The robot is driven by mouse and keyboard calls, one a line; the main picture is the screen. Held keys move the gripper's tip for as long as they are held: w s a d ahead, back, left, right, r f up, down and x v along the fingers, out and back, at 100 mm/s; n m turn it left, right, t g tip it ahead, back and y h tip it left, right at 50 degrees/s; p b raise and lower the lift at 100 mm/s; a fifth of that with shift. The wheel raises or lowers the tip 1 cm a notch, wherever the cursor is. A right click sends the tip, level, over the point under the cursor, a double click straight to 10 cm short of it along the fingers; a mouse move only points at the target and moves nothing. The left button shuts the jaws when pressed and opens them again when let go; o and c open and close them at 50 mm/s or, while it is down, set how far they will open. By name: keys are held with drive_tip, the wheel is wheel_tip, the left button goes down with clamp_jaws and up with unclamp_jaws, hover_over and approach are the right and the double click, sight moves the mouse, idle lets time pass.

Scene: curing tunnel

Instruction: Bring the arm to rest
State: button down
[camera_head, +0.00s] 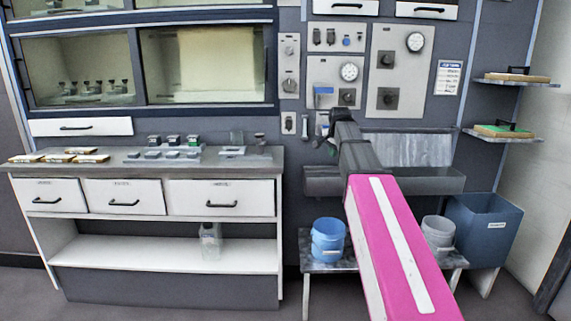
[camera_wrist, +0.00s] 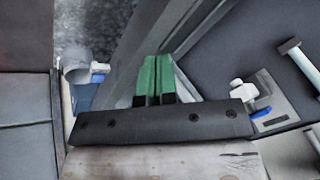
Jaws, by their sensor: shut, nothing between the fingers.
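My gripper (camera_wrist: 154,78) shows in the wrist view with its two green fingers side by side, shut and empty. In the head view my pink and dark arm reaches forward from the lower right, and the gripper end (camera_head: 326,120) is small and dark near the wall panels. It is above and to the left of the grey trough (camera_head: 430,181). Part of the gripper is hidden behind the arm in the head view.
A counter (camera_head: 225,166) with drawers and small items stands at left. Below the trough are a blue bucket (camera_head: 328,240), a grey bucket (camera_head: 438,232) and a blue bin (camera_head: 485,225). Control panels (camera_head: 400,70) and two shelves (camera_head: 500,136) line the wall.

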drive_tip(key=s+f+n+g, duration=0.1)
drive_tip(key=s+f, duration=0.3)
drive_tip(key=f, duration=0.3)
drive_tip(key=s+f+n, duration=0.2)
drive_tip(key=s+f, duration=0.2)
drive_tip(key=f, duration=0.3)
drive_tip(key=s+f+n+g, duration=0.1)
drive_tip(key=s+f, duration=0.3)
drive_tip(key=f, duration=0.4)
drive_tip(key=s+f+n+g, duration=0.3)
drive_tip(key=s+f+n, duration=0.2)
drive_tip(key=s+f, duration=1.1)
drive_tip(key=s, duration=0.3)
drive_tip(key=shift+a+f, duration=0.35)
drive_tip(key=shift+f, duration=0.05)
